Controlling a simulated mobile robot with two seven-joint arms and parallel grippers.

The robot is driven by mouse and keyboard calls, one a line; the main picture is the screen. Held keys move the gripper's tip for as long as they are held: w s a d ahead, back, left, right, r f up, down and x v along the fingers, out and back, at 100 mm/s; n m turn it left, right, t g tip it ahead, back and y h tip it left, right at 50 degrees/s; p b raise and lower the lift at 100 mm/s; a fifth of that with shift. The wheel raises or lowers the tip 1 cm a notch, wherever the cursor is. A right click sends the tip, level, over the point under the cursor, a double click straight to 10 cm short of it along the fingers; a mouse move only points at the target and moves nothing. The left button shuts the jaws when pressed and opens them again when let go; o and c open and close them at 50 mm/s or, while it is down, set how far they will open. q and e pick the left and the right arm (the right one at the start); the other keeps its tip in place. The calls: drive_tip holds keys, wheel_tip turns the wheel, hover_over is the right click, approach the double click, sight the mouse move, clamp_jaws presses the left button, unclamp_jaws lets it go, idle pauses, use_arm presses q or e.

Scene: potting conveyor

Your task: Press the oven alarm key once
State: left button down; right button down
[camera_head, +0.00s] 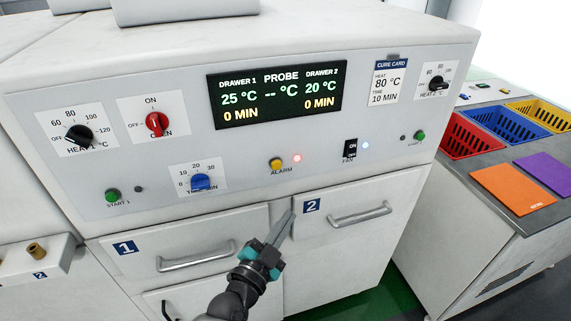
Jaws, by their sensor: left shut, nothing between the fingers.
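The oven (240,165) is a white cabinet with a sloped control panel across its top. The alarm key (276,163) is a yellow-orange round button near the panel's lower middle, labelled ALARM. My left gripper (289,216) is shut and empty, in front of the oven between drawers 1 and 2. Its fingertips point up and to the right, below the alarm key in the picture and apart from it. My right gripper is not in view.
Near the key are a blue timer knob (201,182) and a black fan switch (350,149). Handles stick out from drawer 1 (194,260) and drawer 2 (361,215). A side counter at right holds red, blue and yellow baskets (540,112) and coloured cards.

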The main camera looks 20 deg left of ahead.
sight(277, 165)
use_arm(q)
drive_tip(key=shift+t, duration=0.5)
drive_tip(key=r, duration=0.2)
drive_tip(key=d+r, duration=0.1)
drive_tip(key=r, duration=0.1)
drive_tip(key=shift+r, duration=0.35)
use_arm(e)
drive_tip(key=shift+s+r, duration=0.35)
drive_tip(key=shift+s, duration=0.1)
use_arm(q)
drive_tip(key=shift+a, duration=0.1)
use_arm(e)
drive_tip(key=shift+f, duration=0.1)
